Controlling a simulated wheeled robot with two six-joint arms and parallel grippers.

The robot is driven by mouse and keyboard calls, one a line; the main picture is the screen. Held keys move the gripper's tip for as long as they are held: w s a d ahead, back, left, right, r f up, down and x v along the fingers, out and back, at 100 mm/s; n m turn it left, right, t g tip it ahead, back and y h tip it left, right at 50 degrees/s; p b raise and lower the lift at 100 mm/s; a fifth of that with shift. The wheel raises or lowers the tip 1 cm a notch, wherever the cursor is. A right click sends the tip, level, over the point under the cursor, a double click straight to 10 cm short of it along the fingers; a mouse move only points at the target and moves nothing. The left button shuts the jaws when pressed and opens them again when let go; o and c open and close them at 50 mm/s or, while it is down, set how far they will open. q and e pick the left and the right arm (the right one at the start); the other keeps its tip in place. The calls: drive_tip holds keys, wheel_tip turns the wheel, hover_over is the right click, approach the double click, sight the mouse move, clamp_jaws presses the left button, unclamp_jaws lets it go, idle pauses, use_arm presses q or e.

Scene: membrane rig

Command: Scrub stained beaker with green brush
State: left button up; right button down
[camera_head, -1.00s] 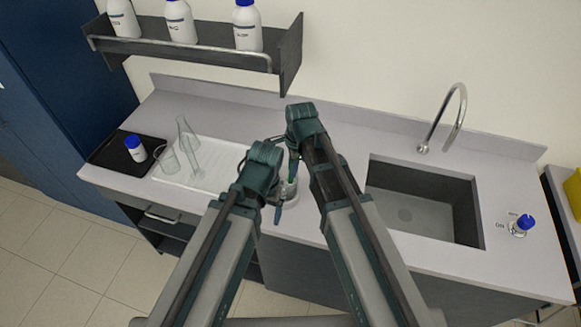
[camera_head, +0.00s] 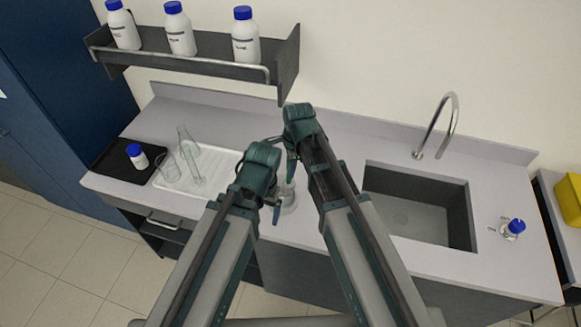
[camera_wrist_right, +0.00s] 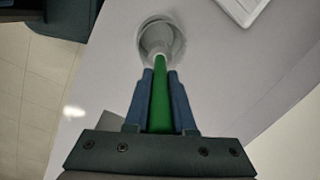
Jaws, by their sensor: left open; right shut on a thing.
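My right gripper (camera_head: 291,168) is shut on the green handle of the brush (camera_wrist_right: 160,105). The handle points away from the right wrist toward a clear round beaker (camera_wrist_right: 146,36) on the counter. The brush's pale head lies within the beaker's outline; how deep it sits I cannot tell. In the head view the beaker (camera_head: 289,197) shows partly, between and behind my two grippers. My left gripper (camera_head: 276,205) is open, close beside the beaker on its left; whether it touches the glass I cannot tell. No stain can be made out.
A white drying rack (camera_head: 217,181) with clear glassware stands left of the grippers, beside a black tray (camera_head: 112,164) with a blue-capped bottle. A sink (camera_head: 405,211) with a tap lies to the right. A shelf (camera_head: 190,64) with bottles hangs above.

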sight(289, 183)
drive_tip(key=shift+f+b, duration=1.95)
drive_tip(key=shift+f, duration=0.05)
drive_tip(key=shift+a, duration=0.1)
drive_tip(key=shift+a, duration=0.8)
drive_tip(key=shift+s, duration=0.1)
drive_tip(key=shift+r, duration=0.1)
